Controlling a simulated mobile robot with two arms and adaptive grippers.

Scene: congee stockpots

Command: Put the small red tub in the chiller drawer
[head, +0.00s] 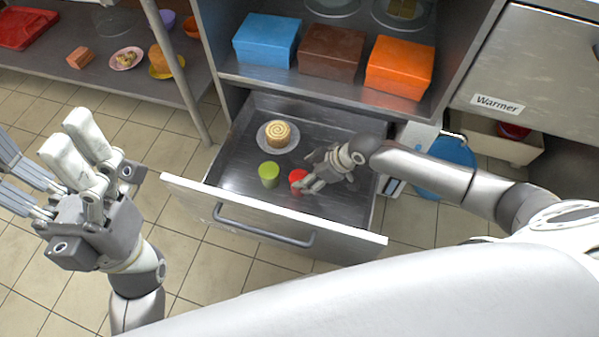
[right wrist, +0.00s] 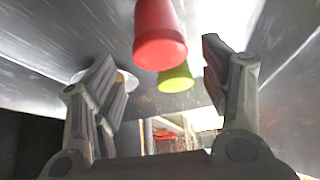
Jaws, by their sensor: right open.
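The small red tub (head: 296,177) stands in the open chiller drawer (head: 225,178), near its front. In the right wrist view the red tub (right wrist: 160,40) shows large, near the gap between the fingertips. My right gripper (head: 307,174) is inside the drawer, just right of the tub in the head view; in the wrist view (right wrist: 157,58) its fingers are spread, with clear gaps to the tub. My left gripper (head: 45,158) is open and empty, outside the drawer at the left.
A green tub (head: 269,174) stands just left of the red one. A rolled cake on a plate (head: 278,148) sits behind. Blue (head: 266,40), brown (head: 331,50) and orange (head: 399,67) boxes stand on the shelf above. A blue round container (head: 452,165) is right of the drawer.

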